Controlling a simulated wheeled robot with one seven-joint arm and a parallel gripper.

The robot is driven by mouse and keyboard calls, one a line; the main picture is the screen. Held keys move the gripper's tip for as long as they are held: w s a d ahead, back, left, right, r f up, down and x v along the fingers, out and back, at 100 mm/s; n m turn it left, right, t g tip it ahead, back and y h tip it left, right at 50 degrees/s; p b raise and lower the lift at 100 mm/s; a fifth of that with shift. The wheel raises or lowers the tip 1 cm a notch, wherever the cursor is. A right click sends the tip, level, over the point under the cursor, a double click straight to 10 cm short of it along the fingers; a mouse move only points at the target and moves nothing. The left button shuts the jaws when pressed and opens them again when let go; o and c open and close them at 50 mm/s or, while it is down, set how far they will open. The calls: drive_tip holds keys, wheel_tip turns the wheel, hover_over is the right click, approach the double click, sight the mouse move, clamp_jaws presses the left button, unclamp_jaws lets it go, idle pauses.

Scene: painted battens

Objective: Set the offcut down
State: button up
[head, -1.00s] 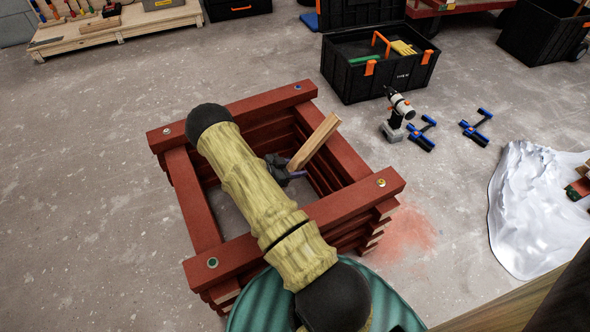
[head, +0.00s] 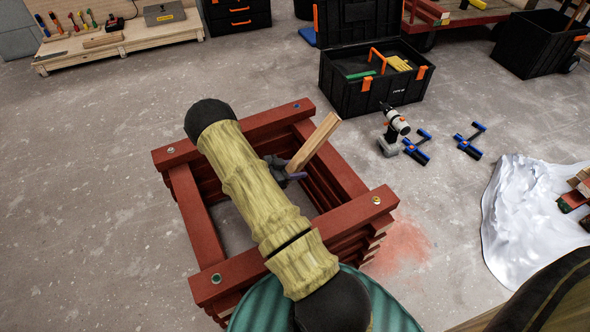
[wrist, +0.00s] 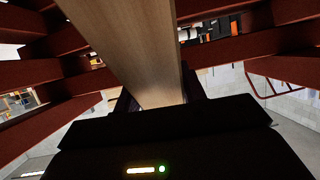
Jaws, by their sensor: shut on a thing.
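The offcut (head: 315,141) is a short length of bare pale wood. It is held at a tilt, with its upper end sticking up inside the square stack of dark red battens (head: 232,275). My gripper (head: 290,169) is shut on its lower part, within the stack's opening. My own arm covers part of the gripper and the stack's left side in the head view. In the wrist view the offcut (wrist: 135,45) rises from between the jaws toward the camera's top edge, with red battens on both sides. The offcut's lower end is hidden.
A black open toolbox (head: 372,75) stands behind the stack. A drill (head: 394,130) and blue clamps (head: 417,147) lie to the right on the floor. A white crumpled sheet (head: 525,205) is at far right. Concrete floor (head: 80,200) at left is clear.

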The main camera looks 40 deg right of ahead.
drive_tip(key=shift+r, duration=0.1)
drive_tip(key=w+a+r+n+t+y+p, duration=0.25)
drive_tip(key=r+n+t+p, duration=0.25)
drive_tip(key=r+p, duration=1.35)
drive_tip(key=w+a+r+n+t+y+p, duration=0.1)
drive_tip(key=w+a+r+n+t+p, duration=0.25)
drive_tip(key=r+p, duration=1.5)
drive_tip(key=s+a+r+n+t+y+p, duration=0.1)
drive_tip(key=a+r+n+t+y+p, duration=0.1)
drive_tip(key=a+r+p, duration=0.4)
drive_tip(key=s+a+r+n+t+y+p, duration=0.1)
drive_tip(key=a+r+n+y+p, duration=0.3)
drive_tip(key=r+p, duration=1.1)
drive_tip(key=s+a+r+n+t+y+p, duration=0.1)
drive_tip(key=a+r+n+t+y+p, duration=0.2)
drive_tip(key=a+r+p, duration=0.4)
wheel_tip(320, 180, up, 7)
drive_tip(key=n+y+p, duration=0.1)
drive_tip(key=n+p, duration=0.1)
drive_tip(key=p, duration=0.2)
drive_tip(key=shift+a+t, duration=0.35)
drive_tip(key=shift+a, duration=0.05)
drive_tip(key=shift+f, duration=0.15)
